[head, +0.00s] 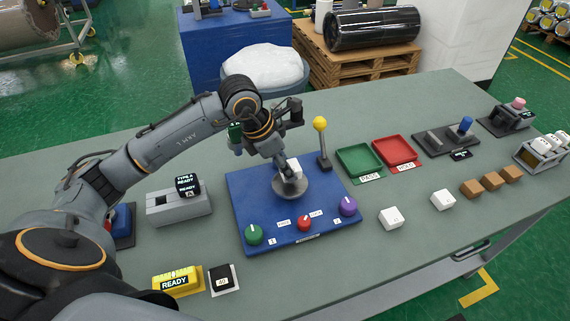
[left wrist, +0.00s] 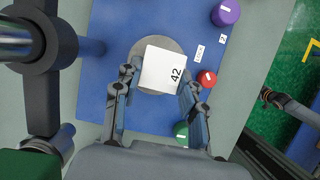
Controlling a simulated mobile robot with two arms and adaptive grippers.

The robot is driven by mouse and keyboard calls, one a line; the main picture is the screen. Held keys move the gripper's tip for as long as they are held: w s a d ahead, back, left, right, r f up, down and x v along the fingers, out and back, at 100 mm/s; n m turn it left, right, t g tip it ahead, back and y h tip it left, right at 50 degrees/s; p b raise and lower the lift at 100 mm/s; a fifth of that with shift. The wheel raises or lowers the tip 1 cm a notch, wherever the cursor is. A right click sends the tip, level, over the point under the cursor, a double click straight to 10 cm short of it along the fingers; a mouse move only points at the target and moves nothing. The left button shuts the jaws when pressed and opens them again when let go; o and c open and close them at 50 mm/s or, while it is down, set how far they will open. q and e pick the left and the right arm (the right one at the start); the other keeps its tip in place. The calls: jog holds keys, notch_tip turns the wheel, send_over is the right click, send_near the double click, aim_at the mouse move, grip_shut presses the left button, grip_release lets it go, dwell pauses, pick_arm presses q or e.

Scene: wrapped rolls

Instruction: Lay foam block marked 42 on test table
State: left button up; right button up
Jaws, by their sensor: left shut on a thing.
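The white foam block marked 42 (left wrist: 163,70) is between the fingers of my left gripper (left wrist: 155,105), its number facing the wrist camera. In the head view the block (head: 294,168) shows partly behind the fingers of my left gripper (head: 287,165). The gripper is shut on it. Below is the grey round disc of the test table (head: 291,189), on a blue panel (head: 240,190). The block is over the disc; I cannot tell whether it touches. The disc's rim (left wrist: 141,48) shows around the block in the left wrist view. My right gripper is out of view.
A yellow-knobbed lever (head: 321,140) stands close right of the gripper. Green (head: 254,235), red (head: 304,223) and purple (head: 347,206) knobs line the panel's front. Green (head: 359,160) and red (head: 396,152) trays and white blocks (head: 391,218) are to the right.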

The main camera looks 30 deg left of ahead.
pick_arm(q)
jog(key=shift+b, duration=0.3)
dwell(0.4)
jog(key=shift+f, duration=0.1)
jog(key=shift+f+b, duration=1.3)
jog(key=shift+f, duration=0.05)
jog(key=o, duration=1)
